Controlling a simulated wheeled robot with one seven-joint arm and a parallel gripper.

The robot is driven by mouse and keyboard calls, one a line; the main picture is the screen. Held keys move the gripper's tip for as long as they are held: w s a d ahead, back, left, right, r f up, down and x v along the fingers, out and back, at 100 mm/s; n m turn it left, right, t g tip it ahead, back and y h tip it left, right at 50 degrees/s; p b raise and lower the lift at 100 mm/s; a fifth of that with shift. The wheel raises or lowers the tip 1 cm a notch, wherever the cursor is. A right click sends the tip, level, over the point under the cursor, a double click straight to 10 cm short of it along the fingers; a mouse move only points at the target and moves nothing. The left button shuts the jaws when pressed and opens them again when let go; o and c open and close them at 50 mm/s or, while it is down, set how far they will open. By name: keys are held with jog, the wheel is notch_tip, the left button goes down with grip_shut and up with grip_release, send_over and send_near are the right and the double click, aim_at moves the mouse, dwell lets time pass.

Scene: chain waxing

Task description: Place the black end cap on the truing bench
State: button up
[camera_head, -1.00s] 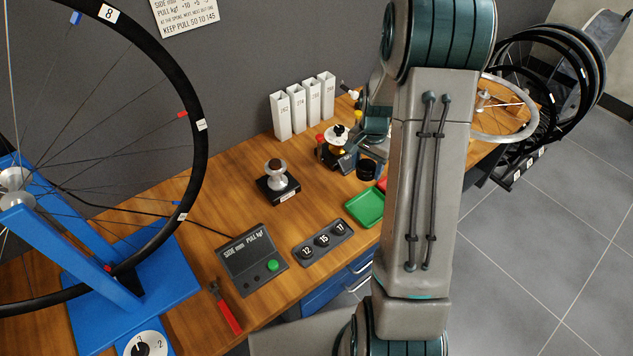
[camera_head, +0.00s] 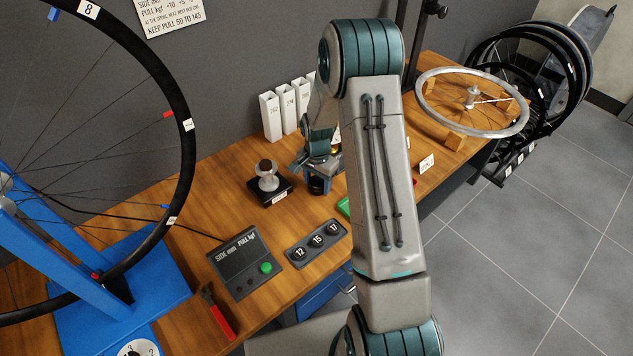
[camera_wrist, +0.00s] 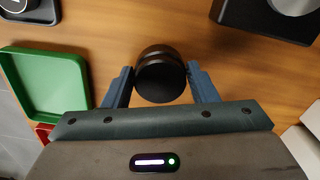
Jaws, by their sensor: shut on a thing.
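The black end cap (camera_wrist: 160,75) is a short dark cylinder between the two blue fingers of my gripper (camera_wrist: 161,88) in the wrist view. The fingers are shut on its sides. In the head view the cap (camera_head: 318,186) shows under my gripper (camera_head: 318,172), right of the hub stand, partly covered by my arm. The truing bench (camera_head: 205,258) has a brown wooden top, and its bare wood (camera_wrist: 115,30) lies beneath the cap in the wrist view. I cannot tell whether the cap touches the wood.
The hub stand (camera_head: 271,191) has a black base. A green tray (camera_wrist: 48,82) lies beside my gripper. A numbered block (camera_head: 316,243), a control box (camera_head: 246,264) and red-handled pliers (camera_head: 219,315) lie along the front. A wheel (camera_head: 187,150) stands on the left.

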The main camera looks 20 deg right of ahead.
aim_at(317, 181)
jog(key=shift+f, duration=0.15)
jog(key=o, duration=0.9)
jog(key=shift+o, duration=0.2)
jog(key=shift+r, duration=0.2)
notch_tip(317, 181, up, 11)
jog(key=p, duration=0.2)
jog(key=s+a+r+n+t, duration=0.15)
jog(key=s+r+n, duration=0.35)
jog(key=s+r, duration=0.75)
jog(key=s+a+r+n, duration=0.1)
jog(key=s+n, duration=0.1)
jog(key=s, duration=0.4)
jog(key=s+a+r+n, duration=0.1)
jog(key=s+r+n, duration=0.1)
jog(key=s, duration=0.5)
jog(key=shift+a+r+n, duration=0.3)
jog(key=shift+a+n, duration=0.1)
jog(key=shift+n, duration=0.4)
